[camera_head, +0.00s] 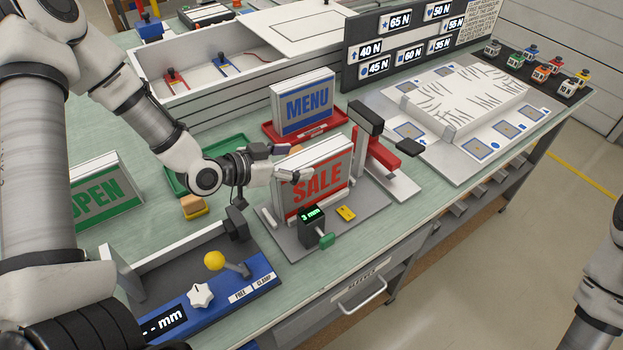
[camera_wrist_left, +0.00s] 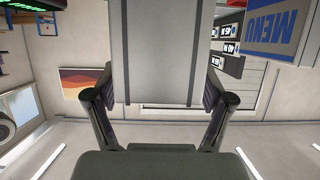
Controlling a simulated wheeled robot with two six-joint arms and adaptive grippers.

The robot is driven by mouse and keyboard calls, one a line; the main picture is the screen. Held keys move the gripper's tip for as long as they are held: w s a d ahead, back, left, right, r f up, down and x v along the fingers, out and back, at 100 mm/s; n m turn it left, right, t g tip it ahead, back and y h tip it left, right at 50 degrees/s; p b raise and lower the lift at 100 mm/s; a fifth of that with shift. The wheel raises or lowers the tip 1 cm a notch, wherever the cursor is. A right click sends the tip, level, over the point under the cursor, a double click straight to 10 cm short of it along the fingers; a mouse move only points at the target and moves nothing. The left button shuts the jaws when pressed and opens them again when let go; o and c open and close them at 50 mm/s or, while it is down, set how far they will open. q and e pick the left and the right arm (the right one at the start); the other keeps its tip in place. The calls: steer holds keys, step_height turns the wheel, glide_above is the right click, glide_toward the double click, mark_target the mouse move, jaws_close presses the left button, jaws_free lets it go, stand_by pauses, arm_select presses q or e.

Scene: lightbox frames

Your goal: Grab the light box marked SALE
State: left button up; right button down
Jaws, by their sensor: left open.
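The light box marked SALE (camera_head: 318,185), white with red letters on a grey face, stands upright on a grey base plate (camera_head: 373,205) near the table's front edge. My left gripper (camera_head: 283,163) is open at the box's left end, near its upper part. In the left wrist view, the fingers of my left gripper (camera_wrist_left: 157,95) stand on either side of the box's plain grey narrow side (camera_wrist_left: 157,50). My right gripper is out of view; only part of my right arm shows at the right edge.
The MENU box (camera_head: 305,105) stands in a red tray (camera_head: 328,137) behind. The OPEN box (camera_head: 105,195) is at left. A red-and-black fixture (camera_head: 385,150) stands close right of SALE. A small black display (camera_head: 311,222) stands before it. A blue clamp device (camera_head: 215,305) is front left.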

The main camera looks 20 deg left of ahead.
arm_select(q)
steer(key=shift+w+d+f, duration=0.15)
steer(key=shift+w+d, duration=0.2)
steer(key=shift+w, duration=0.05)
steer(key=shift+s, duration=0.1)
steer(key=shift+s+a, duration=0.1)
steer(key=shift+c, duration=1.4)
jaws_close()
